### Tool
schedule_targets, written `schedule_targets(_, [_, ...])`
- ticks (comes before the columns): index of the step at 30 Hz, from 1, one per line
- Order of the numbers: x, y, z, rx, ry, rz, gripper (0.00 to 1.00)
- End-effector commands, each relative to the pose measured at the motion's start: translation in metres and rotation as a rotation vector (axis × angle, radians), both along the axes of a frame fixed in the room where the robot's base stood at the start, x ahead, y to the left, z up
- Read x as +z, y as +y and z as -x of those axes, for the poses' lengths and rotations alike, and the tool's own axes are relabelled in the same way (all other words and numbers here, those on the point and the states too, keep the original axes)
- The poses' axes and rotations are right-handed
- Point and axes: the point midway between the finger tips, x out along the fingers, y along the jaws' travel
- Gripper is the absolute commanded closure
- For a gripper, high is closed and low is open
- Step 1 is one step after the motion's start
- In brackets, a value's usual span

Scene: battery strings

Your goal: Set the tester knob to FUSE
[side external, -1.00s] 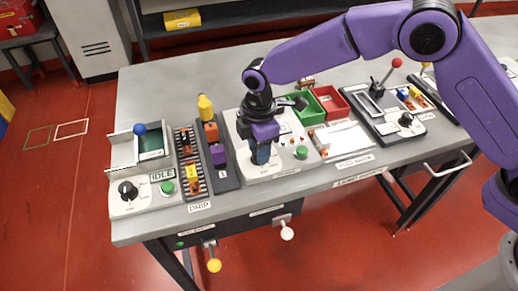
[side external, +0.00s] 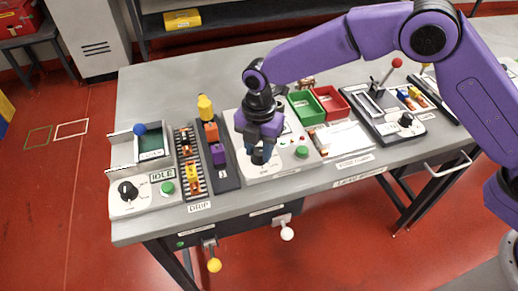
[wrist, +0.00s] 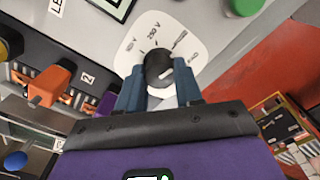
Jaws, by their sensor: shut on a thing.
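The black tester knob (wrist: 158,68) sits on a white dial plate (wrist: 135,48) in the wrist view. It carries a short white mark. Printed labels ring it; one reads 250 V, and the small ones to the right are hard to read. My gripper (wrist: 160,85) is shut on the knob, with one blue finger on each side of it. In the side external view my gripper (side external: 259,148) is low over the front left of the light tester panel (side external: 285,168), and the knob (side external: 258,158) shows just below the fingers.
A green button (side external: 302,152) is on the panel to the right of the knob. A dark rack with orange and purple blocks (side external: 218,154) stands close on the left. A green bin (side external: 306,108) and a red bin (side external: 331,103) are behind to the right.

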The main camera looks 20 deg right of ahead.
Motion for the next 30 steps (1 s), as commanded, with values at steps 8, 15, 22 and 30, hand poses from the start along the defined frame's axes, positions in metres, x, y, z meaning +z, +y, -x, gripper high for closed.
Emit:
schedule_targets(8, [0.0014,0.0015,0.0005,0.162,-0.001,-0.003,0.89])
schedule_targets(15, [0.0015,0.0016,0.0005,0.170,-0.001,-0.003,0.89])
schedule_targets(22, [0.0016,0.0018,0.0006,0.225,-0.001,-0.003,0.89])
schedule_targets(30, [0.0009,0.0010,0.0004,0.224,-0.001,-0.002,0.43])
